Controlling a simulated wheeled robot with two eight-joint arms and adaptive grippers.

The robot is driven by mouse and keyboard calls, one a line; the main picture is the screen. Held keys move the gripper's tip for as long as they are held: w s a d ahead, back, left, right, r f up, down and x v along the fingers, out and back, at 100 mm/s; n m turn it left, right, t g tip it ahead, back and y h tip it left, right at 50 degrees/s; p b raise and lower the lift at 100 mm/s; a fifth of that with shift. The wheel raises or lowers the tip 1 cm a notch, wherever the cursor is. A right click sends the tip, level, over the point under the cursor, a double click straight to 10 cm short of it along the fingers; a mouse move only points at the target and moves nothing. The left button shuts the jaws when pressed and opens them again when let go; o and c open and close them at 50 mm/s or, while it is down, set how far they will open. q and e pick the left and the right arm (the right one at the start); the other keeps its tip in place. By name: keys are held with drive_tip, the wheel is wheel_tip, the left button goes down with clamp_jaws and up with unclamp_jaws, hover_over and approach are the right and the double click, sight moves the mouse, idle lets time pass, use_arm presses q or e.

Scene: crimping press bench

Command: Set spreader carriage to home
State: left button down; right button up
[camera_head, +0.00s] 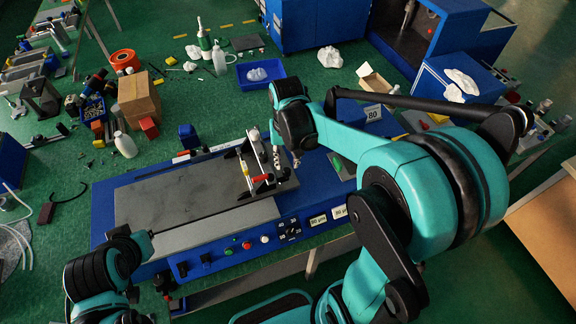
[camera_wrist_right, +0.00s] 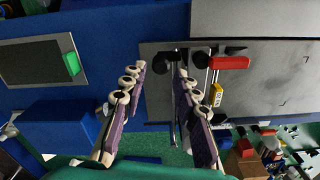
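The spreader carriage (camera_head: 246,168), a light bar frame with black feet and a red part, spans the right end of the grey plate (camera_head: 170,196) on the blue bench machine (camera_head: 103,213). My right gripper (camera_head: 297,162) points down just right of the carriage. In the right wrist view, its fingers (camera_wrist_right: 160,68) are apart. The carriage's black end and rod show at and between the fingertips; contact cannot be told. The carriage's red handle (camera_wrist_right: 229,63) and yellow tag (camera_wrist_right: 217,95) lie right of them. My left arm enters at lower left; its gripper is not visible.
Control knobs and buttons (camera_head: 247,245) line the machine's front. A cardboard box (camera_head: 138,98), a white bottle (camera_head: 125,145) and loose tools lie behind left. A blue tray (camera_head: 261,73) and an open carton (camera_head: 375,79) stand behind. My right arm covers much of the right side.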

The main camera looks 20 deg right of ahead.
sight(287, 170)
drive_tip(key=f, duration=0.4)
drive_tip(key=shift+w, duration=0.2)
drive_tip(key=shift+s+f, duration=0.1)
drive_tip(key=shift+f, duration=0.05)
clamp_jaws()
drive_tip(key=d+b, duration=0.1)
drive_tip(key=d, duration=0.6)
drive_tip(key=shift+s+d, duration=0.15)
drive_tip(key=shift+d, duration=0.2)
unclamp_jaws()
drive_tip(key=shift+d, duration=0.2)
